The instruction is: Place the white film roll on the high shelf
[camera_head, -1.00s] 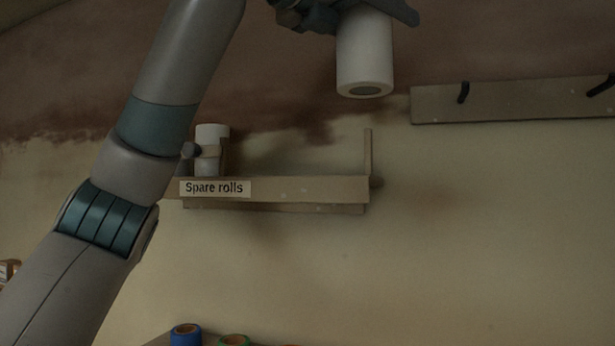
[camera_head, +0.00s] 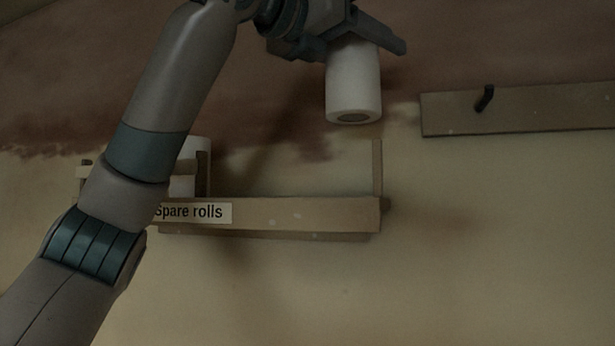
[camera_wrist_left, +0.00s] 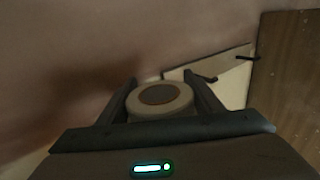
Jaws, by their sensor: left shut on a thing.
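The white film roll (camera_head: 354,85) hangs upright, slightly tilted, in my left gripper (camera_head: 352,42), which is shut on it. In the left wrist view the roll's round end (camera_wrist_left: 160,100) shows between the two fingers. The high shelf (camera_head: 300,215) carries a "Spare rolls" label and has an upright post at its right end. The roll's lower end is above the shelf's right part, a little left of that post, and appears apart from the shelf. Another white roll (camera_head: 190,160) stands at the shelf's left, partly hidden by my left arm. My right gripper is not in view.
A hook board (camera_head: 540,110) with a dark hook is on the wall to the right of the shelf. A divider (camera_head: 203,172) stands beside the standing roll. The shelf's span between divider and right post looks empty.

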